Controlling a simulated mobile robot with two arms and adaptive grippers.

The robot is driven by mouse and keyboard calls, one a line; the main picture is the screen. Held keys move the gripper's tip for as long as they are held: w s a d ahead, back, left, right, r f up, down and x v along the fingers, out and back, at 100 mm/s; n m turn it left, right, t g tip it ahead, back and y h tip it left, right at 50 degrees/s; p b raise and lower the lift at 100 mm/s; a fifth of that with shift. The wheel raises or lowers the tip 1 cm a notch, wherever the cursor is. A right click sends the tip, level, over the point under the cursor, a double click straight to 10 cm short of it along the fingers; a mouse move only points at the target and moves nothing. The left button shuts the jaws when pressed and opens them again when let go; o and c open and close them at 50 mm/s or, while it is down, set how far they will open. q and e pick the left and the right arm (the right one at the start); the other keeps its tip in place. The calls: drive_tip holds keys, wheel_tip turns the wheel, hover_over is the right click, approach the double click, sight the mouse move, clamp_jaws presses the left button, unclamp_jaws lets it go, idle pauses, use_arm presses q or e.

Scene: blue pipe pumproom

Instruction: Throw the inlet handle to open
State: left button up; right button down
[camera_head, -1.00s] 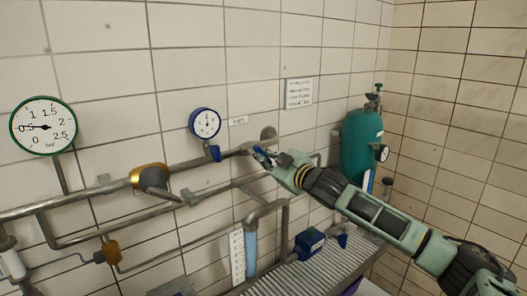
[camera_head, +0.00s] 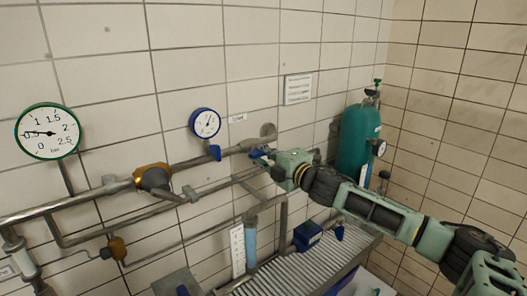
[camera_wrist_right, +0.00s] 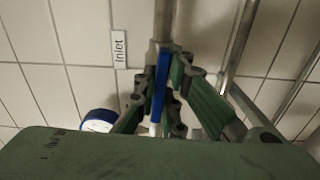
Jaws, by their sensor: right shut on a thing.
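The inlet handle is a slim blue lever at the wall pipe, under the "Inlet" label (camera_wrist_right: 119,48). In the head view its blue end (camera_head: 256,154) shows just left of my right gripper (camera_head: 265,158). In the right wrist view the blue handle (camera_wrist_right: 160,85) stands lengthwise between the fingers of my right gripper (camera_wrist_right: 172,72), which is shut on it. The fingers hide part of the handle and its joint with the pipe. My left gripper is in neither current view.
A small blue-rimmed gauge (camera_head: 205,123) sits above the pipe, with a green-rimmed gauge (camera_head: 48,131) farther left. A brass-coloured fitting (camera_head: 153,177) is on the pipe. A teal cylinder (camera_head: 358,142) stands in the corner. A ribbed grey surface (camera_head: 290,274) lies below.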

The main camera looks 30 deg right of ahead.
drive_tip(key=shift+n, duration=0.5)
drive_tip(key=c, duration=1.8)
unclamp_jaws()
drive_tip(key=shift+c, duration=0.2)
drive_tip(key=s, duration=1.2)
drive_tip(key=shift+d, duration=0.45)
